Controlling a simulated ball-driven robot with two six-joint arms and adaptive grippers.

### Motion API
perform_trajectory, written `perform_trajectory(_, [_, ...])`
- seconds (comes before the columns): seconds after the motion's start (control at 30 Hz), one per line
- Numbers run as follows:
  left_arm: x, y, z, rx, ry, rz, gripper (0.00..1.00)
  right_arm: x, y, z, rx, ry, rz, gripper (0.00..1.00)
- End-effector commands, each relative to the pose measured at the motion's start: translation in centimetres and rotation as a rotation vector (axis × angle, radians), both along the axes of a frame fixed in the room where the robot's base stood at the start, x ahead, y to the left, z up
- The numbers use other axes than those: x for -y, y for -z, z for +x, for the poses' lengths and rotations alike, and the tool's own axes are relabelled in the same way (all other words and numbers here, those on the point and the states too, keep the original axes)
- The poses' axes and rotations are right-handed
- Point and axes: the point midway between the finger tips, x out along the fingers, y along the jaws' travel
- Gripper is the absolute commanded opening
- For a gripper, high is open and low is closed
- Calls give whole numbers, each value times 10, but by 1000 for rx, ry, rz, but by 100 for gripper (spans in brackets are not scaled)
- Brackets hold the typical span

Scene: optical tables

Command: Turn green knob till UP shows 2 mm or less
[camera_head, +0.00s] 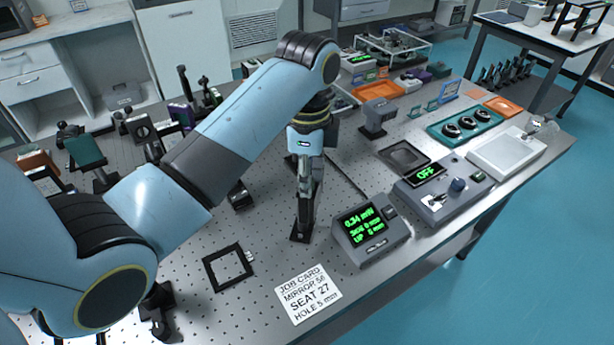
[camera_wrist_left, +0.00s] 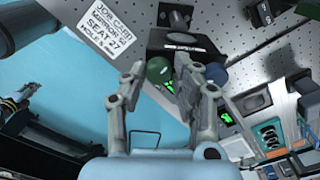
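My left gripper (camera_head: 305,185) points down over a dark mount (camera_head: 300,236) on the breadboard. It also shows in the left wrist view (camera_wrist_left: 161,64), with its fingers apart. The green knob (camera_wrist_left: 158,69) lies between the fingertips in that view; I see no clear contact. A blue knob (camera_wrist_left: 216,73) is just right of the fingers. In the head view the gripper hides the knobs. The readout box (camera_head: 372,236) shows green text: 0.34 mW on top, and a bottom line that looks like UP 0 mm. My right gripper is not in view.
The job card (camera_head: 309,295) lies at the table's front edge, beside a black square frame (camera_head: 228,267). A control box (camera_head: 443,190) reading OFF stands right of the readout. Several mounts stand at the left. A teal tray (camera_head: 464,128) lies at the right.

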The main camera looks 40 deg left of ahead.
Motion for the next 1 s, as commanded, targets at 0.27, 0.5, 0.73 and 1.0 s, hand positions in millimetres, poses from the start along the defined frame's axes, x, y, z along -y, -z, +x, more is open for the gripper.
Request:
perform_trajectory(0.27, [0, 0, 0, -2, -1, 0, 48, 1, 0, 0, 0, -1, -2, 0])
perform_trajectory(0.5, [0, 1, -1, -4, -1, 0, 48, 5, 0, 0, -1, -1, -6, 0])
perform_trajectory(0.73, [0, 1, -1, -5, -92, 0, 48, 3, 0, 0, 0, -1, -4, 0])
perform_trajectory(1.0, [-1, 1, -1, -5, -487, 0, 48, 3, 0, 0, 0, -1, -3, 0])
